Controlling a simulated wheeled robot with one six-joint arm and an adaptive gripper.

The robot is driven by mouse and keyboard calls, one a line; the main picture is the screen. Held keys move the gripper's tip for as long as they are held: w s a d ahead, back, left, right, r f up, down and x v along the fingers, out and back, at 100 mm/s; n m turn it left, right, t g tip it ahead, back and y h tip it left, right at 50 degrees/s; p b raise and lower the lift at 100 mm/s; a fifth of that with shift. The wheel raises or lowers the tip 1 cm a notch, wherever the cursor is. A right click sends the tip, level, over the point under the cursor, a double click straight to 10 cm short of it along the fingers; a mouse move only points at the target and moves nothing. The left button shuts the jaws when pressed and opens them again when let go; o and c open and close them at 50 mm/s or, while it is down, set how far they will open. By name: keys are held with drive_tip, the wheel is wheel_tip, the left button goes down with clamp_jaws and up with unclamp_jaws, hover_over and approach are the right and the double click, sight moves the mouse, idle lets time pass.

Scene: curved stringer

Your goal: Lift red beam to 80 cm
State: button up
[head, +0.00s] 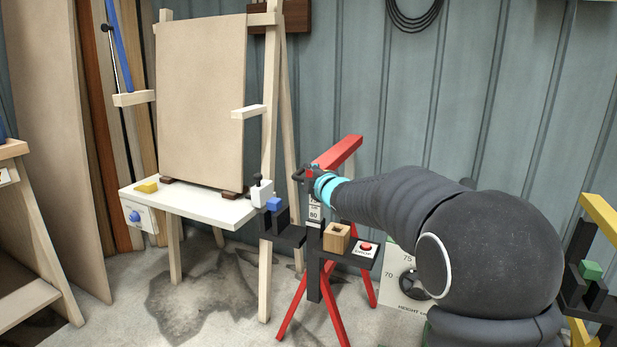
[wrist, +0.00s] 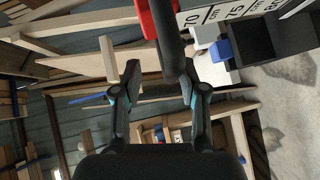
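The red beam (head: 338,152) lies across the top of a stand with red legs (head: 292,305), in front of the corrugated wall. A red part (wrist: 157,18) also shows at the top of the wrist view, with a dark bar (wrist: 172,45) beside it. My gripper (head: 308,174) is at the beam's near end, and my arm hides part of the stand. In the wrist view, my gripper (wrist: 160,82) has its fingers spread, with the dark bar reaching down close to the right finger. I cannot tell whether they touch. A numbered scale (head: 315,213) stands below the gripper.
A black shelf with a red button (head: 366,247) and a wooden block (head: 337,237) sits below my gripper. A blue block (head: 273,204) is in a black bracket. An easel with a board (head: 200,100) and white table (head: 195,207) stand left. A height dial (head: 410,283) is partly hidden.

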drive_tip(key=v, duration=1.1)
drive_tip(key=s+d+f+m+g+h, duration=0.5)
drive_tip(key=s+d+f+m+h, duration=0.2)
drive_tip(key=s+d+f+m, duration=0.35)
drive_tip(key=s+d+m+g, duration=0.1)
drive_tip(key=s+d+m, duration=0.1)
drive_tip(key=s, duration=0.7)
drive_tip(key=s+d+f+m+g, duration=0.1)
drive_tip(key=s+m, duration=0.4)
drive_tip(key=s, duration=0.5)
drive_tip(key=s+d+f+m+g, duration=0.1)
drive_tip(key=s+d+m, duration=0.3)
drive_tip(key=s, duration=0.5)
drive_tip(key=shift+s+g, duration=0.15)
drive_tip(key=shift+g, duration=0.35)
